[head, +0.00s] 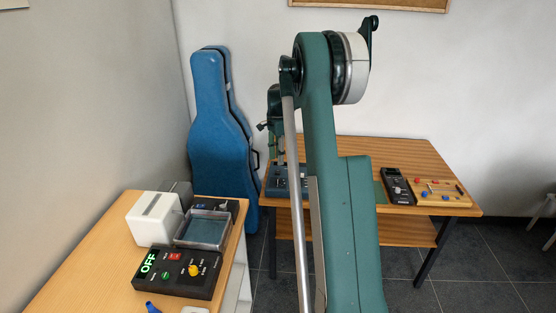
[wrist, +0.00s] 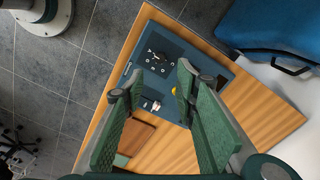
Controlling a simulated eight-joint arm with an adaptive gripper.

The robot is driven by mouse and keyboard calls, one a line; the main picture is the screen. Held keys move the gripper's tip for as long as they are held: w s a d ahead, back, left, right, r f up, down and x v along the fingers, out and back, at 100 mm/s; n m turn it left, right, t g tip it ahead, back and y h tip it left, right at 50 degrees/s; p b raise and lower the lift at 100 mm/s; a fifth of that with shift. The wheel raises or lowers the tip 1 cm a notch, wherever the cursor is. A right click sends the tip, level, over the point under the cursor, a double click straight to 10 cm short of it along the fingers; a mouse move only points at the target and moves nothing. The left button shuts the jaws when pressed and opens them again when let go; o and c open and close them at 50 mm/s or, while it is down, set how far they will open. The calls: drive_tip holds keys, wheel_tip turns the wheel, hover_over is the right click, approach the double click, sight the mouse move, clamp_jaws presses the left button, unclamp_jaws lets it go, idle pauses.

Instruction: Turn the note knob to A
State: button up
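A blue instrument box (head: 285,181) lies on the far table, partly hidden by my arm in the head view. In the wrist view, the blue box (wrist: 178,40) shows a dark knob (wrist: 160,62) ringed by small white marks or letters. I cannot read for certain where the knob points. My gripper (wrist: 160,80) is open, with its two green fingers apart above the box. Nothing shows between the fingertips, and they look clear of the knob. In the head view, my gripper hangs above the box, mostly in front of the wall and table edge.
A black panel (head: 178,272) with an OFF display, buttons and a yellow knob sits on the near table. A white box (head: 154,218) and a grey tray (head: 204,230) stand behind it. A black device (head: 396,186) and wooden board (head: 437,192) lie right.

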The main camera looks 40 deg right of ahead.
sight(278, 179)
drive_tip(key=f+n+p, duration=0.1)
drive_tip(key=n+p, duration=0.1)
drive_tip(key=n, duration=0.1)
drive_tip(key=f+n+p, duration=0.1)
drive_tip(key=n+p, duration=0.2)
drive_tip(key=f+n+p, duration=0.2)
drive_tip(key=n, duration=0.1)
drive_tip(key=shift+s+d+n, duration=0.1)
drive_tip(key=shift+s+n, duration=0.1)
drive_tip(key=shift+n, duration=0.1)
drive_tip(key=shift+f, duration=0.15)
drive_tip(key=shift+w+f, duration=0.15)
drive_tip(key=shift+f, duration=3.65)
drive_tip(key=c, duration=0.9)
